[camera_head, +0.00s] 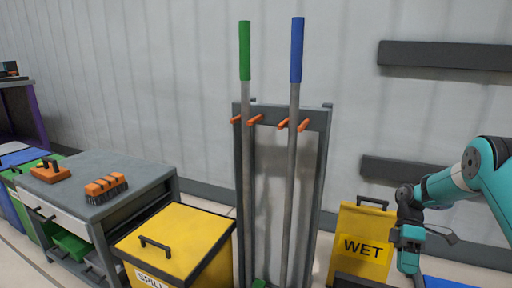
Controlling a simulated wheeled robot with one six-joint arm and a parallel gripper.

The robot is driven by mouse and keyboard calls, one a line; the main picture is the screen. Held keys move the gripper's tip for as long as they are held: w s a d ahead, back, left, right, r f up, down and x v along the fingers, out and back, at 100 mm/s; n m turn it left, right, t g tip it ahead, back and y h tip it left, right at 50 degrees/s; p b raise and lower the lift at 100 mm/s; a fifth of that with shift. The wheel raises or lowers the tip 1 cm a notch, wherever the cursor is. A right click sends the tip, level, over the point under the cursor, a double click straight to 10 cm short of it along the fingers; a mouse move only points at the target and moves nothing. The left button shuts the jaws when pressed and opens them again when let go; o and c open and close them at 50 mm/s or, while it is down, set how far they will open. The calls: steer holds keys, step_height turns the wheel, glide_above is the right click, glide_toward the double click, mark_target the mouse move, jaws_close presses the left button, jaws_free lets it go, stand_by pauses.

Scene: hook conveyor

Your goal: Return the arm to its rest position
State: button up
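My arm (464,183) is teal and dark grey and reaches in from the right edge, bent downward at the wrist. My gripper (409,268) points down at the lower right, in front of the grey wall and beside the yellow WET sign (363,244). Its fingers are small and partly cut off by the bottom edge, so I cannot tell whether they are open or shut. I see nothing clearly held in it.
A grey rack (319,150) holds a green-handled pole (245,50) and a blue-handled pole (297,50) on orange pegs. Left of it stand a yellow lidded bin (185,235) and a grey cart (140,172) with brushes. Dark wall rails (445,56) are at upper right.

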steer(key=s+a+r+m+t, duration=0.2)
steer(key=s+a+r, duration=0.1)
steer(key=a+r, duration=0.55)
steer(key=s+a+r+m+t, duration=0.15)
steer(key=s+a+r, duration=0.25)
steer(key=a+r, duration=0.5)
steer(key=s+a+r+m+t, duration=0.1)
steer(key=s+a+r+t, duration=0.2)
steer(key=s, duration=0.6)
steer(key=s+a+r+m+t, duration=0.1)
steer(key=s+a+r+t, duration=0.2)
steer(key=s, duration=0.6)
step_height(320, 180, up, 38)
steer(key=a+g+p, duration=0.1)
steer(key=p, duration=3.7)
steer(key=shift+y, duration=0.3)
steer(key=shift+s+a+m, duration=0.1)
steer(key=shift+m, duration=0.15)
steer(key=shift+a, duration=0.1)
